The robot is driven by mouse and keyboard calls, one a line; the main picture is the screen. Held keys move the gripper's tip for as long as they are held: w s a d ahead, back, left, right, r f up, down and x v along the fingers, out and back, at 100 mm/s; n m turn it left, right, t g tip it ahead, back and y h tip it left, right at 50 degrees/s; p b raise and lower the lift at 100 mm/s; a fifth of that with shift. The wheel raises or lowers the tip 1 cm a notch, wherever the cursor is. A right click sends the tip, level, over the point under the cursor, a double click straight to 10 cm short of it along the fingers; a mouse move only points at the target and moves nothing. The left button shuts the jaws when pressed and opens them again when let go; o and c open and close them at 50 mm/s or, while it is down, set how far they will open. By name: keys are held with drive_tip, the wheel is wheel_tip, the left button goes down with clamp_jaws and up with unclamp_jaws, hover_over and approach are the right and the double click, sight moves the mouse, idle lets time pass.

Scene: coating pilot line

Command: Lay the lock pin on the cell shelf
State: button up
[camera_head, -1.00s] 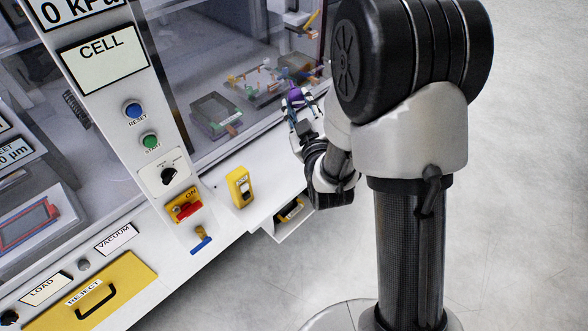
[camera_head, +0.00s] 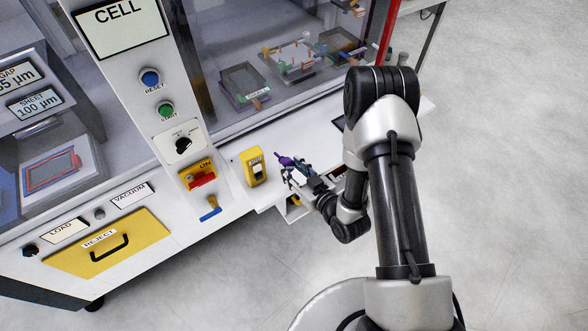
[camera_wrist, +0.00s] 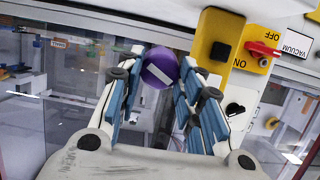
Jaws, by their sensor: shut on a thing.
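My gripper (camera_head: 292,170) is shut on a purple-headed piece (camera_head: 284,160), which I take to be the lock pin. In the wrist view, its round purple head (camera_wrist: 160,68) with a pale stripe shows between the blue-padded fingers. The rest of the pin is hidden by the fingers. The white cell shelf (camera_head: 300,130) runs along the front of the cell window. My gripper is over its front part, right of the yellow switch box (camera_head: 253,167). I cannot tell how high the pin is above the shelf.
The yellow switch box also shows close ahead in the wrist view (camera_wrist: 217,45). A red switch on a yellow plate (camera_head: 197,175) is on the panel to the left. A small open drawer (camera_head: 295,208) is below the shelf. Trays (camera_head: 245,88) stand behind the cell window.

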idle(0.3)
drive_tip(key=shift+d+f+b, duration=0.1)
drive_tip(key=shift+f+b, duration=3.15)
drive_tip(key=shift+b, duration=0.1)
drive_tip(key=o, duration=1.2)
drive_tip(key=shift+o, duration=0.2)
drive_tip(key=v, duration=0.7)
drive_tip(key=shift+w+r, duration=0.1)
